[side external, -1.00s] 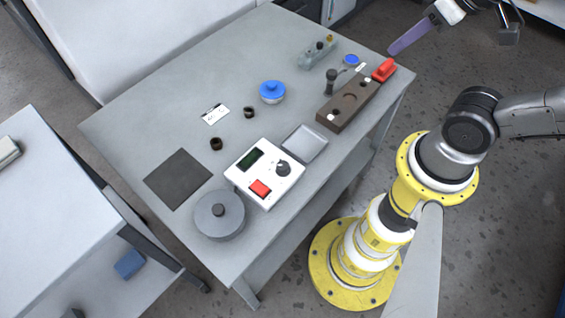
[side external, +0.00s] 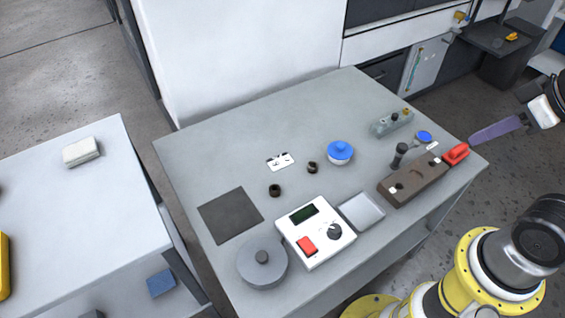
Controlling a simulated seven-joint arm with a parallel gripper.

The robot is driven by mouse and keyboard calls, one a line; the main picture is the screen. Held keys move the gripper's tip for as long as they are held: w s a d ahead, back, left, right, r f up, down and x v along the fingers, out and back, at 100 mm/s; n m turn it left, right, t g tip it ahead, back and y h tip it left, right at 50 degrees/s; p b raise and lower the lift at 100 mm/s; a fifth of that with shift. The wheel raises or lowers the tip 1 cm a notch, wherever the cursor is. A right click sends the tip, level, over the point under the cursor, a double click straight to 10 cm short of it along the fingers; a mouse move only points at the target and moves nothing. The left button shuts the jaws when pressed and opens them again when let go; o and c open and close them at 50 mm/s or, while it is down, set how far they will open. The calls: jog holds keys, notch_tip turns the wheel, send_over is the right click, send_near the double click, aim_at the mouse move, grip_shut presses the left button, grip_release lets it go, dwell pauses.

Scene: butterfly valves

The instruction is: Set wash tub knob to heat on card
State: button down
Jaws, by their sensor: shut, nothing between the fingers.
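A white control box (side external: 316,231) stands near the table's front edge. It has a dark round knob (side external: 334,232) with a pale mark, a red switch (side external: 306,246) and a dark green display (side external: 302,214). The knob's exact setting is too small to read. A small white card (side external: 280,162) with dark marks lies farther back; its marks are unreadable. A grey round lidded vessel (side external: 262,264) with a dark top knob stands left of the box. My gripper (side external: 475,138), with long purple fingers, is shut and empty above the table's right end, well apart from the control box.
The back left of the table is clear.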

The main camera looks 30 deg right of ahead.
dwell(0.3)
jog(key=c, duration=1.2)
grip_release()
jog(key=shift+c, duration=0.2)
jog(key=o, duration=0.5)
jog(key=shift+w+r+n+t, duration=0.2)
jog(key=shift+w+r+n, duration=0.25)
jog(key=shift+w, duration=0.2)
jog(key=shift+w+r+n+t, duration=0.2)
jog(key=shift+w+r+n, duration=0.2)
jog(key=shift+w, duration=0.2)
jog(key=shift+o, duration=1.2)
jog(key=shift+n, duration=0.95)
jog(key=w, duration=0.1)
jog(key=w+a, duration=0.1)
jog(key=w, duration=0.2)
jog(key=shift+w+a+f, duration=0.15)
jog(key=shift+a+f, duration=0.1)
jog(key=n+g, duration=0.6)
jog(key=n, duration=0.2)
send_over(335, 228)
notch_tip(335, 228, down, 21)
notch_tip(335, 228, down, 13)
jog(key=shift+r, duration=0.1)
